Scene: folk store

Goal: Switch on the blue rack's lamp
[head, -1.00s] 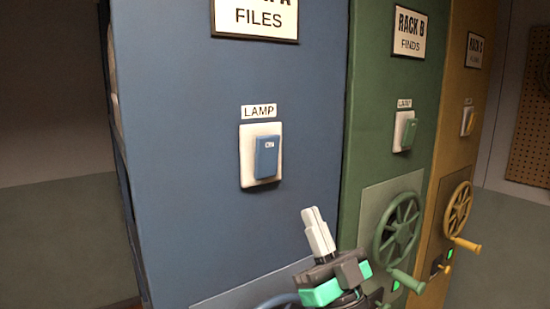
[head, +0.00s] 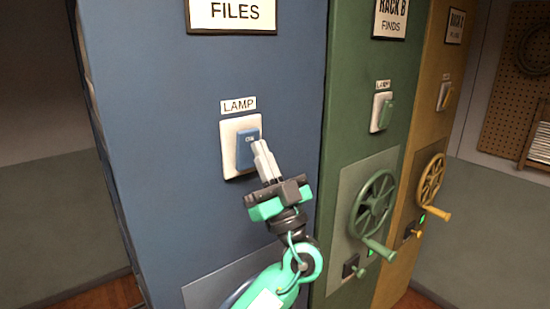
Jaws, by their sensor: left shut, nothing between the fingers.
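The blue rack (head: 150,110) fills the left and middle of the head view. Its lamp switch (head: 247,149) is a blue rocker marked ON on a white plate (head: 229,160), under a LAMP label (head: 239,104). My left gripper (head: 261,146) is shut and empty. Its fingertips are at the lower right of the rocker and cover part of it; I cannot tell whether they touch it. My right gripper is not in view.
The green rack (head: 345,125) and the yellow rack (head: 425,110) stand to the right, each with its own lamp switch and handwheel. The green handwheel (head: 372,207) sticks out right of my left arm. A pegboard (head: 510,90) hangs at far right.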

